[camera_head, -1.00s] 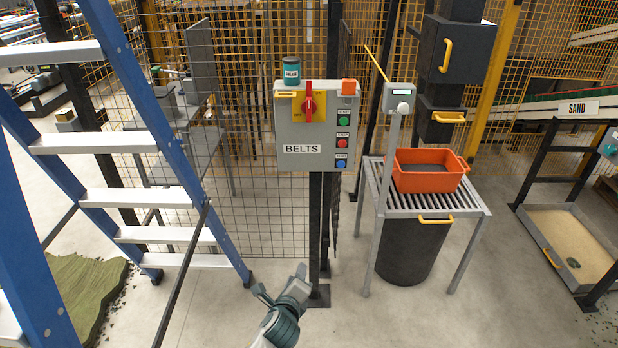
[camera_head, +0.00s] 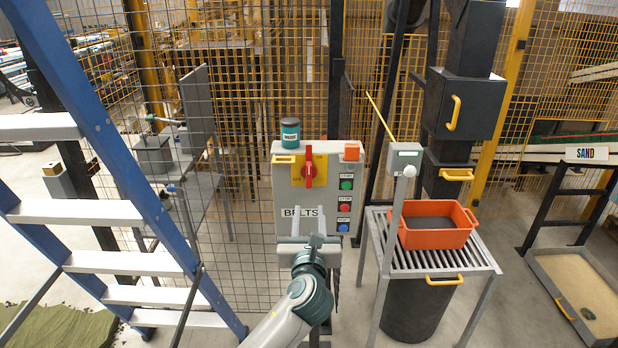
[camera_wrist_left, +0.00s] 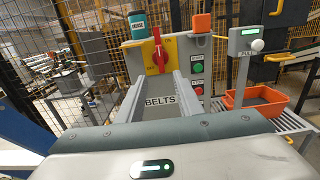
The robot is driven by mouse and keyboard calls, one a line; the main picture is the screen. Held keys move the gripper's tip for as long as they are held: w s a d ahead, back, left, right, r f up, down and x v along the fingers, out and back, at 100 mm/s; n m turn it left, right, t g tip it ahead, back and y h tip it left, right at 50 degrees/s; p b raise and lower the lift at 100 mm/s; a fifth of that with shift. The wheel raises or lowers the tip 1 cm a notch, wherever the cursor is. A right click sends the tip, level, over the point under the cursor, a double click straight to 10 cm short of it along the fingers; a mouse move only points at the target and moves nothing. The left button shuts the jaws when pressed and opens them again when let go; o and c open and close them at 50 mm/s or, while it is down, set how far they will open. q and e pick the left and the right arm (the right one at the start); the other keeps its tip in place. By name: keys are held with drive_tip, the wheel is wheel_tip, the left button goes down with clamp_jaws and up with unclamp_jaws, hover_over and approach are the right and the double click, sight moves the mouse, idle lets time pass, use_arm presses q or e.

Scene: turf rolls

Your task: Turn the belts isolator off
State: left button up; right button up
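The belts isolator is a red rotary handle (camera_head: 308,168) on a yellow plate, high on the grey control box (camera_head: 282,190) labelled BELTS. The handle stands upright. In the left wrist view the red handle (camera_wrist_left: 158,47) shows beyond the fingers, above the BELTS label. My left gripper (camera_head: 309,212) is in front of the box's lower part, below the handle. Its two fingers (camera_wrist_left: 153,98) are spread apart with nothing between them, and they point toward the box. My right gripper is in neither view.
A teal jar (camera_head: 290,132) and an orange block (camera_head: 352,151) are on the box's top edge. Green, red and blue buttons line its right side. A blue ladder (camera_head: 120,150) stands at left. An orange crate (camera_head: 437,236) sits on a slatted stand at right.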

use_arm(q)
drive_tip(key=shift+w, duration=0.1)
drive_tip(key=p, duration=0.3)
approach(309, 176)
drive_tip(key=w, duration=0.6)
drive_tip(key=shift+w, duration=0.15)
drive_tip(key=shift+w+b, duration=0.3)
drive_tip(key=shift+w, duration=0.75)
drive_tip(key=shift+r, duration=0.1)
clamp_jaws()
